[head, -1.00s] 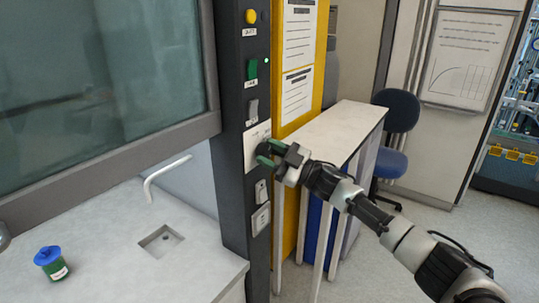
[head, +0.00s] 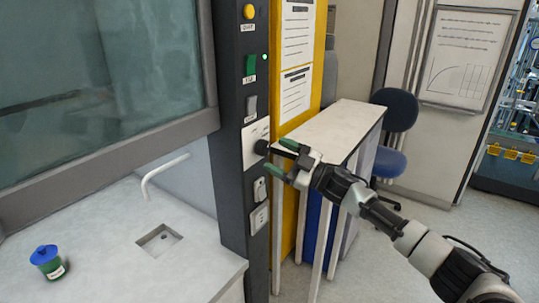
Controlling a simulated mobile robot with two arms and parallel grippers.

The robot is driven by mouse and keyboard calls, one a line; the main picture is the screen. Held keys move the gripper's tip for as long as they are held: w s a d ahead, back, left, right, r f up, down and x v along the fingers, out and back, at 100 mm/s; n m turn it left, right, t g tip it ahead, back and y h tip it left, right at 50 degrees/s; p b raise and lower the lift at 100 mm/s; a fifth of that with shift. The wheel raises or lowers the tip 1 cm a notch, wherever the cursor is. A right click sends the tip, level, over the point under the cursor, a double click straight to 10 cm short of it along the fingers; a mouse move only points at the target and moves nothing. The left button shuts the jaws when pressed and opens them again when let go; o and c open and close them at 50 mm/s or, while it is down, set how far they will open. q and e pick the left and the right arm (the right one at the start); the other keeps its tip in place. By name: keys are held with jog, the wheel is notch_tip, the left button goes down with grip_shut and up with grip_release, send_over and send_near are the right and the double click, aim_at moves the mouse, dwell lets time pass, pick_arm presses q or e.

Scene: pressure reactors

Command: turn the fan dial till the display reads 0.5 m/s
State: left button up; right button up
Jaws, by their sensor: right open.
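The fan dial (head: 261,147) is a small dark round knob on a white plate (head: 250,151) on the dark post of the fume hood. No reading of a display is legible. My right gripper (head: 277,160) is just to the right of the dial. Its two green-padded fingers are spread, with nothing seen between them. The upper finger lies close to the dial in the picture; I cannot tell whether it touches. My left gripper is not in view.
A yellow button (head: 249,12), a green switch (head: 250,65) and a grey switch (head: 251,104) sit above the dial. Sockets (head: 259,218) sit below. A white-topped cabinet (head: 340,126) stands behind my right arm. A blue-lidded jar (head: 48,262) stands on the bench.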

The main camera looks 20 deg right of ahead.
jog(key=b+v, duration=0.2)
jog(key=v, duration=0.5)
jog(key=shift+s+d, duration=0.2)
jog(key=shift+d, duration=0.1)
jog(key=shift+f, duration=0.15)
